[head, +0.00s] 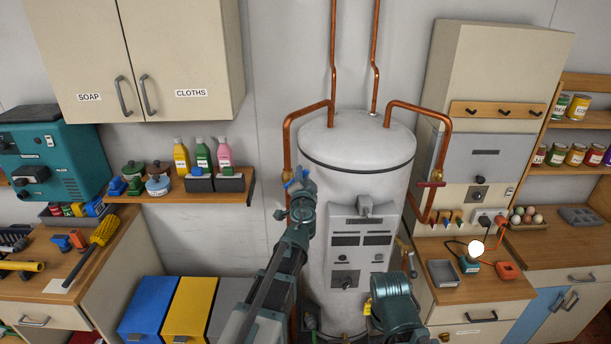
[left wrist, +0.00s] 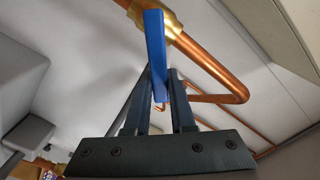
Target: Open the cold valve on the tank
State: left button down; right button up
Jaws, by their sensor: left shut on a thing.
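The white tank (head: 357,165) stands upright at the middle of the back wall. The cold valve's blue lever (head: 297,177) is on the copper pipe at the tank's left side and juts out across that pipe. My left gripper (head: 302,188) is shut on this lever. A red valve lever (head: 431,184) is on the right pipe.
Copper pipes (head: 334,60) rise above the tank. A shelf with bottles (head: 203,154) is left of the valve. Blue and yellow bins (head: 190,308) stand below it. A counter with a grey tray (head: 443,273) is at the right.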

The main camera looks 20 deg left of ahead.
aim_at(287, 162)
pick_arm(q)
jog(key=n, duration=0.1)
jog(key=a+r+n, duration=0.1)
jog(key=n, duration=0.1)
jog(key=a+n+p, duration=0.1)
jog(key=shift+s+r+n, duration=0.25)
jog(key=shift+s+n, duration=0.1)
jog(key=shift+n, duration=0.05)
jog(key=shift+s+a+r+n+p, duration=0.15)
jog(key=shift+a+n, duration=0.15)
jog(key=shift+n, duration=0.3)
jog(key=shift+s+a+r+n+p, duration=0.15)
jog(key=shift+a+n, duration=0.1)
jog(key=shift+n, duration=0.35)
jog(key=shift+s+a+n, duration=0.1)
jog(key=shift+a+n, duration=0.55)
jog(key=shift+n, duration=0.65)
jog(key=c, duration=0.8)
grip_release()
jog(key=shift+a, duration=0.1)
jog(key=shift+o, duration=0.2)
